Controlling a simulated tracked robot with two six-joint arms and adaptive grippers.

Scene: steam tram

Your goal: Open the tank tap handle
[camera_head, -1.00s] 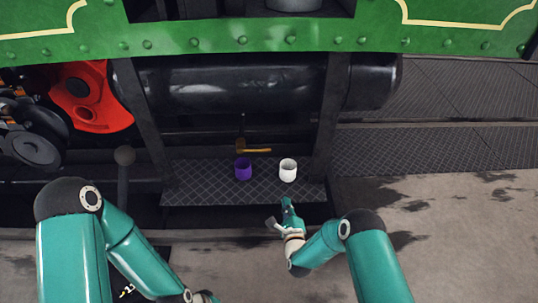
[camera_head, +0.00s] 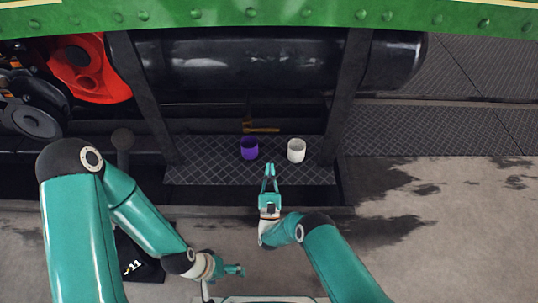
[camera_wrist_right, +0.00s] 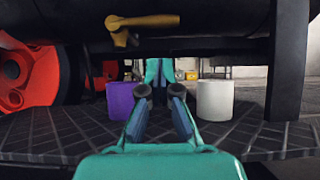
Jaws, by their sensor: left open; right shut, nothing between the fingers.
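The tank tap handle (camera_head: 262,130) is a yellow lever under the black tank (camera_head: 270,62), lying sideways in the head view. In the right wrist view the yellow handle (camera_wrist_right: 146,21) is above and a little left of the fingers, pointing right from its pivot. My left gripper (camera_head: 237,270) is open and empty, low near the front, far from the tap.
A purple cup (camera_head: 250,147) and a white cup (camera_head: 296,150) stand on the dark ribbed shelf (camera_head: 215,173) below the tank. Dark posts (camera_head: 347,95) frame the shelf at both sides. A red wheel part (camera_head: 95,75) is at the left. Open ground lies to the right.

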